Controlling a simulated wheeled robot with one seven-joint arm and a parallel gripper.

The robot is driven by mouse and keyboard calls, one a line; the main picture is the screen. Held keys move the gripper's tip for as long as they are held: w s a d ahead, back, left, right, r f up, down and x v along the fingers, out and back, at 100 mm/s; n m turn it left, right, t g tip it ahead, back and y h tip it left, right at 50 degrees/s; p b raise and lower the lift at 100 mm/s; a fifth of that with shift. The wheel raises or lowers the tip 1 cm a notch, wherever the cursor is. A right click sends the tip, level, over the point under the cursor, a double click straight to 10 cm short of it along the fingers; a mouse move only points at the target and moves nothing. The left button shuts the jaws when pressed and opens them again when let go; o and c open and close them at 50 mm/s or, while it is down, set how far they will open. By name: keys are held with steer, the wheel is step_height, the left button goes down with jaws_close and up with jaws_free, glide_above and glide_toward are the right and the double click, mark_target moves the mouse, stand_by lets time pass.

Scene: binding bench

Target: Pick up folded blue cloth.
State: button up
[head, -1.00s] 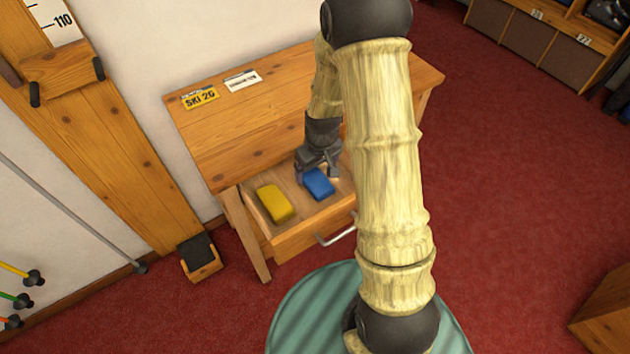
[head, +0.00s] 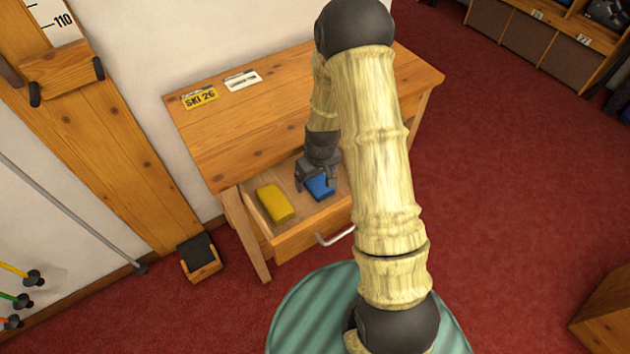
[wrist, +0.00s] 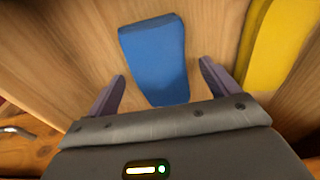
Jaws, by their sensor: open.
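The folded blue cloth (head: 320,188) lies flat in the open drawer, partly hidden behind my gripper in the head view. It shows whole in the wrist view (wrist: 156,58). My gripper (head: 316,184) is open over the drawer, pointing down at the cloth. In the wrist view my two fingertips (wrist: 162,82) stand apart on either side of the cloth's near part. I see gaps between the fingers and the cloth, and nothing is held.
A yellow block-like item (head: 275,203) lies beside the cloth in the same drawer (head: 300,233). The drawer has a metal handle (head: 336,236) at its front. The wooden bench top (head: 235,130) overhangs behind, with two small labels on it.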

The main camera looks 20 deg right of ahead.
mark_target(324, 189)
steer(key=c, duration=1.1)
steer(key=shift+o, duration=0.2)
steer(key=shift+r, duration=0.1)
steer(key=shift+r, duration=0.55)
steer(key=s, duration=0.2)
steer(key=s+d, duration=0.1)
steer(key=s, duration=0.1)
steer(key=shift+d+f+b, duration=0.1)
steer(key=shift+d+b, duration=0.1)
steer(key=shift+b, duration=0.15)
step_height(324, 189, up, 14)
steer(key=p, duration=0.1)
steer(key=shift+p, duration=0.35)
steer(key=shift+w, duration=0.1)
